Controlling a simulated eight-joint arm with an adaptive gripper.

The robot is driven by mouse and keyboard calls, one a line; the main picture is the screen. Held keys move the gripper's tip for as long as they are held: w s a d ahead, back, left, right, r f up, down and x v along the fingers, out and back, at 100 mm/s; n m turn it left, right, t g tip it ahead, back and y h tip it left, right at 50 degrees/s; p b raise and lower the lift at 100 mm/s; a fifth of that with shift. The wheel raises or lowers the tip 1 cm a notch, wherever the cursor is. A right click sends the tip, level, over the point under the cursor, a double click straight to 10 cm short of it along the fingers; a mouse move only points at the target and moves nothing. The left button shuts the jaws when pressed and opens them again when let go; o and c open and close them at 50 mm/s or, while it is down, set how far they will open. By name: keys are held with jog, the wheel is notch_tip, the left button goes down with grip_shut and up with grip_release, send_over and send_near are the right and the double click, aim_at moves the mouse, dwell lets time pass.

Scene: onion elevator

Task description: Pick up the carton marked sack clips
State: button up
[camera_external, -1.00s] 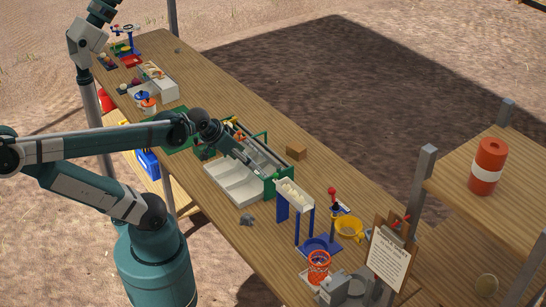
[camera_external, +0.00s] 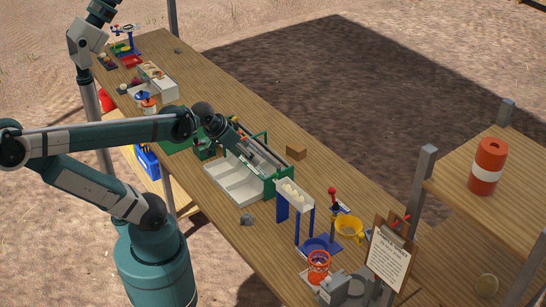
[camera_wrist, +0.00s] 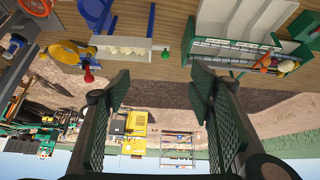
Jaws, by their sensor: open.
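A small plain brown carton (camera_external: 296,153) sits on the table just beyond the green-framed machine; no marking on it can be read at this size. My gripper (camera_external: 278,164) is above that machine in the external view, a short way left of the carton. In the wrist view my gripper (camera_wrist: 160,75) has its two dark green fingers wide apart with nothing between them. I cannot make out the carton in the wrist view, which is upside down, with the tabletop along the top and ground and sky below.
The green-framed machine (camera_external: 276,188) with its pale tray (camera_external: 232,183) stands beneath my gripper. The tabletop beyond the carton is clear.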

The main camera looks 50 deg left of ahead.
jog(key=w+a+r+n+g, duration=0.1)
jog(key=w+a+r+n, duration=0.15)
jog(key=w, duration=0.45)
jog(key=w+a+r+n+g, duration=0.1)
jog(key=w+a+n, duration=0.15)
jog(key=w, duration=0.55)
jog(key=n+g+h, duration=0.4)
jog(key=n, duration=1)
send_over(296, 146)
jog(key=a, duration=0.2)
jog(key=f, duration=3.1)
jog(key=shift+s+a+f, duration=0.1)
jog(key=shift+s+f, duration=0.15)
jog(key=shift+s, duration=0.1)
jog(key=shift+a+f+h, duration=0.2)
jog(key=shift+f+h, duration=0.1)
jog(key=shift+f, duration=0.1)
jog(key=shift+f, duration=0.15)
jog(key=shift+x, duration=1.15)
jog(key=shift+d+f, duration=0.1)
jog(key=shift+f, duration=0.05)
